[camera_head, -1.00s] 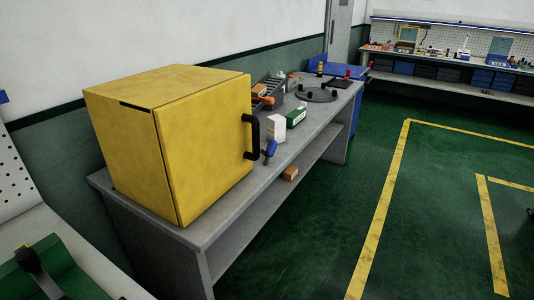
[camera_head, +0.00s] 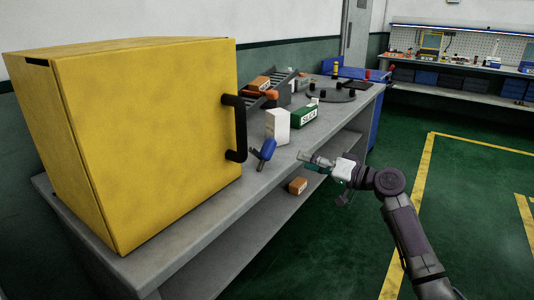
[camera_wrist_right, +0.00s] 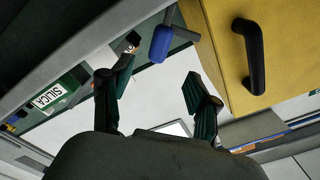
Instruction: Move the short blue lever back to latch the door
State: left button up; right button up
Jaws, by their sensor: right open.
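The short blue lever (camera_head: 267,149) sticks out at the right side of the yellow cabinet, below and right of its black handle (camera_head: 238,128). The cabinet door (camera_head: 150,140) looks closed against the box. My right gripper (camera_head: 306,157) is to the right of the lever, at the bench's front edge, apart from it. In the right wrist view the gripper (camera_wrist_right: 155,88) is open and empty, with the blue lever (camera_wrist_right: 172,43) beyond and above its fingertips. The black handle (camera_wrist_right: 250,55) is at upper right there. My left gripper is not in view.
A white box (camera_head: 277,126) and a green silica box (camera_head: 304,116) stand on the grey bench behind the lever. A round dark fixture (camera_head: 330,93) is farther back. A small orange-brown box (camera_head: 298,186) lies on the lower shelf. The green floor to the right is open.

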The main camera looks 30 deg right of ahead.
aim_at(273, 151)
jog(key=x, duration=1.3)
jog(key=shift+w, duration=0.1)
grip_shut()
